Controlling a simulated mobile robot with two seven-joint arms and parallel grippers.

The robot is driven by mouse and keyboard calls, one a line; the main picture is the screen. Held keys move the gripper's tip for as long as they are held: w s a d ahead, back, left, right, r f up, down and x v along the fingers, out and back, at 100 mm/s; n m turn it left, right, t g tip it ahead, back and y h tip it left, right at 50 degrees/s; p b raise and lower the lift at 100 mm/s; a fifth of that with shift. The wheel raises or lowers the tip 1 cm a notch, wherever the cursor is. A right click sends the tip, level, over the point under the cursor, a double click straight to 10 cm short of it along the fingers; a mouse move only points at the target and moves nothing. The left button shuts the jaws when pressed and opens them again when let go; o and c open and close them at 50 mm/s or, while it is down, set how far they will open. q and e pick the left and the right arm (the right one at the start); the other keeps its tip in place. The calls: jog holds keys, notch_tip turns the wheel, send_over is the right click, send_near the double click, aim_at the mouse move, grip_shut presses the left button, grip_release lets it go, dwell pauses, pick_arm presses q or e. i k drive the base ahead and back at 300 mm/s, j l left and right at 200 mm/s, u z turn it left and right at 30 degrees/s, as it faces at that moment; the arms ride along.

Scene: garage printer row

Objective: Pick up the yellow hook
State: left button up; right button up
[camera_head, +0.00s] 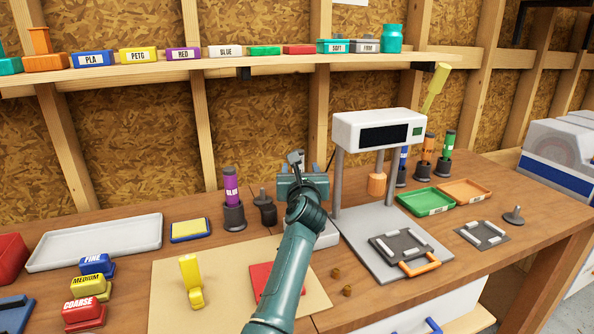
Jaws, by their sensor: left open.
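The yellow hook (191,279) stands on the tan mat (168,300) at the lower left middle of the head view. My left gripper (311,166) is open and appears empty. My left arm comes up from the bottom edge and covers part of a red flat piece (262,278) on the mat. My right gripper does not show.
A purple tube in a black holder (233,214) stands behind the mat. The white machine (379,129) stands right.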

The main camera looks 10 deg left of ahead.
aim_at(188, 266)
jog(key=k+l, duration=0.2)
jog(key=k, duration=0.3)
jog(key=k+l, duration=0.25)
jog(key=k, duration=0.2)
jog(key=k+l, duration=0.2)
jog(key=k, duration=0.3)
